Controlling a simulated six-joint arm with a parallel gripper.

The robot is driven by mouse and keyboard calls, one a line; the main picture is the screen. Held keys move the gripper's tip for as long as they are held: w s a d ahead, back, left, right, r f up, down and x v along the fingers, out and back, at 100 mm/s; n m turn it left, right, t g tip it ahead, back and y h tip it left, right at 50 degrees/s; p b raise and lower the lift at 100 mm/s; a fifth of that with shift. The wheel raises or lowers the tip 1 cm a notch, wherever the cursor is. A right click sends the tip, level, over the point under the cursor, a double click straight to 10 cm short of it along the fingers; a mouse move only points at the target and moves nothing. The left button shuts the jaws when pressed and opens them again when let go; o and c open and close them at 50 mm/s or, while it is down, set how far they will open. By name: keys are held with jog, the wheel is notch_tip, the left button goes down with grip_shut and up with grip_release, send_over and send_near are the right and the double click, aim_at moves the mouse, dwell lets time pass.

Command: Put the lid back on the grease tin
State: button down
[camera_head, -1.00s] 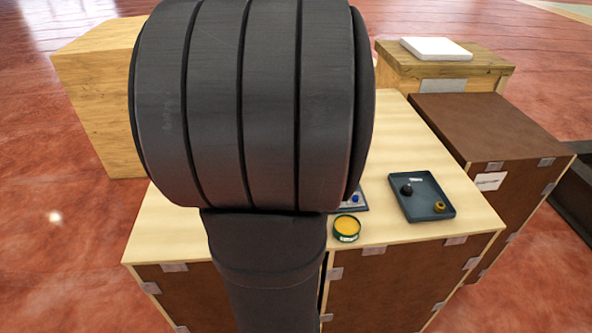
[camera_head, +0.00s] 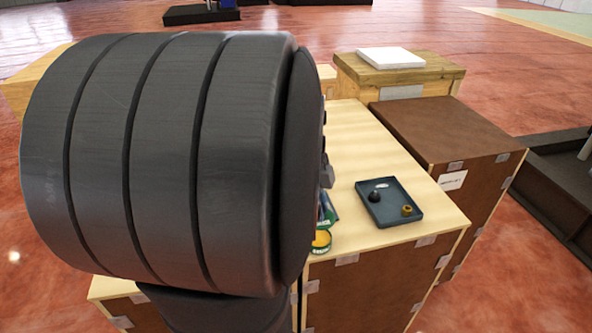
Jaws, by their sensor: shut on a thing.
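The grease tin (camera_head: 320,241) is a small round green tin with yellow grease showing at its open top. It stands near the front edge of the pale wooden bench top, its left side hidden behind my arm. A small grey part of my gripper (camera_head: 326,175) shows past the right edge of my large dark arm link; the fingertips are hidden. A green piece just below it, above the tin, seems to be the lid (camera_head: 327,214), mostly hidden. My gripper is shut on it, as far as this view shows.
A dark blue-grey tray (camera_head: 404,191) with a black knob and a brass-coloured ring sits right of the tin. A brown crate (camera_head: 445,130) stands to the right. A wooden box with a white slab (camera_head: 390,57) stands behind. The bench between tray and back is clear.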

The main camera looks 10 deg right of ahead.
jog(key=shift+f, duration=2.8)
jog(key=shift+f, duration=0.15)
jog(key=c, duration=0.8)
grip_release()
jog(key=shift+c, duration=0.2)
jog(key=shift+r, duration=3.5)
grip_shut()
